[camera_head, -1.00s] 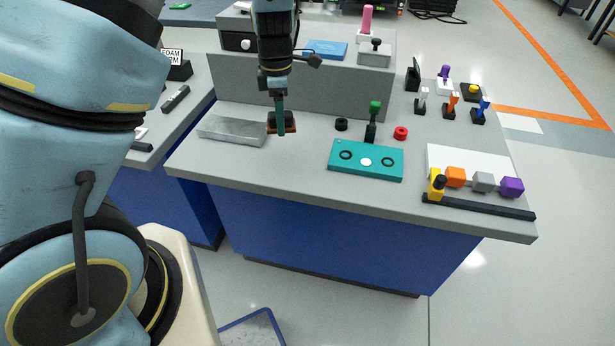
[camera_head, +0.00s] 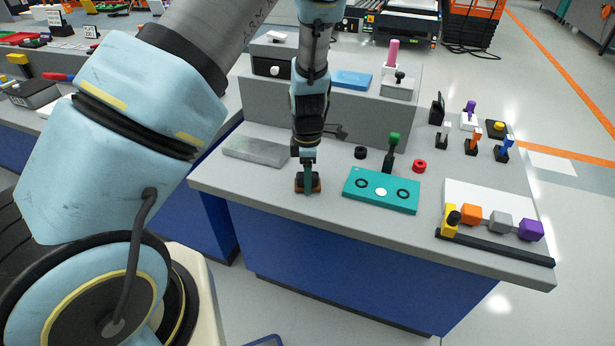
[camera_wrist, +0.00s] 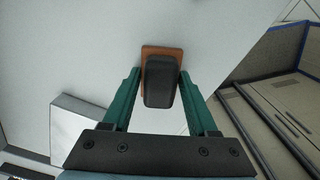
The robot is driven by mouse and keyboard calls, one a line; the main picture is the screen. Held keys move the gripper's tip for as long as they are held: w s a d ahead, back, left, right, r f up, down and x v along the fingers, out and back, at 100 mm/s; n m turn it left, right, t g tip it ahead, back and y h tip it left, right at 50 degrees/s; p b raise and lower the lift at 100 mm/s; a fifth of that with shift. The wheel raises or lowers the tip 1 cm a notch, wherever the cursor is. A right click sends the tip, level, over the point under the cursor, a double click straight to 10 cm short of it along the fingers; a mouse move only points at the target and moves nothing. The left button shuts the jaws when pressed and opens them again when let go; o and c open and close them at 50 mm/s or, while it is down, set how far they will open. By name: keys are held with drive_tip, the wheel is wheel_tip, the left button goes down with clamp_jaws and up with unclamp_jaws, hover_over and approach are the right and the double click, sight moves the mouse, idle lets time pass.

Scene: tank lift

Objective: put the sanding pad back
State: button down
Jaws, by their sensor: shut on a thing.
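The sanding pad (camera_head: 317,186) is a small block with a dark grip and an orange-brown base. My gripper (camera_head: 308,178) is shut on it, pointing down near the front edge of the grey bench. In the wrist view, the green fingers of my gripper (camera_wrist: 159,85) stand on either side of the dark grip of the pad (camera_wrist: 161,88), with the brown base beyond it. The pad is at or just above the bench top; I cannot tell if it touches. A flat grey metal slab (camera_head: 255,150) lies behind and left of it.
A teal plate (camera_head: 381,190) with rings lies right of the pad, with a green-topped lever (camera_head: 392,150) behind it. Coloured blocks (camera_head: 500,220) sit farther right. A raised grey shelf (camera_head: 350,115) stands behind.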

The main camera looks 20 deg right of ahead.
drive_tip(key=shift+f, duration=0.2)
drive_tip(key=shift+c, duration=0.9)
unclamp_jaws()
wheel_tip(320, 180, up, 12)
drive_tip(key=b, duration=0.2)
drive_tip(key=s+a+r+m, duration=0.1)
drive_tip(key=a+m, duration=0.4)
drive_tip(key=a, duration=0.5)
drive_tip(key=s+a+r+m+t, duration=0.1)
drive_tip(key=a+r+m, duration=0.3)
drive_tip(key=a, duration=0.6)
drive_tip(key=s+a+r+m, duration=0.2)
drive_tip(key=a+m, duration=0.4)
drive_tip(key=a, duration=0.4)
drive_tip(key=shift+r+t, duration=0.3)
drive_tip(key=shift+r, duration=0.05)
drive_tip(key=shift+a, duration=0.1)
